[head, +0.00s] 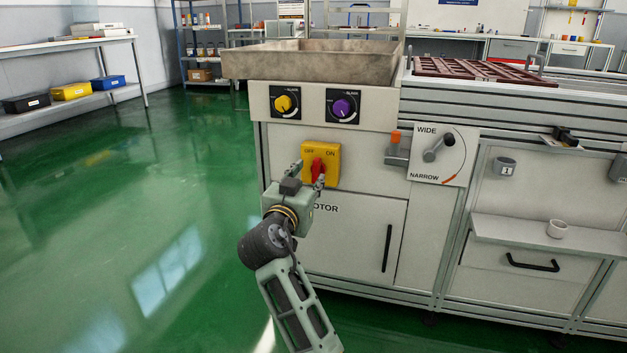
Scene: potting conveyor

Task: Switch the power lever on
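The red power lever (317,168) sits on a yellow plate (332,157) marked OFF at left and ON at right, on the front of the pale machine. My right gripper (309,175) is just in front of the plate's lower left part. Its two fingers are spread apart, one left of the lever and one near its lower right side. I cannot tell whether they touch the lever. The gripper hides the plate's lower left corner, and the lever's exact setting is hard to read. My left gripper is not in view.
Above the plate are a yellow knob (285,103) and a purple knob (343,107). To the right are an orange-tipped handle (396,147) and a WIDE/NARROW dial (439,149). Open green floor lies at left.

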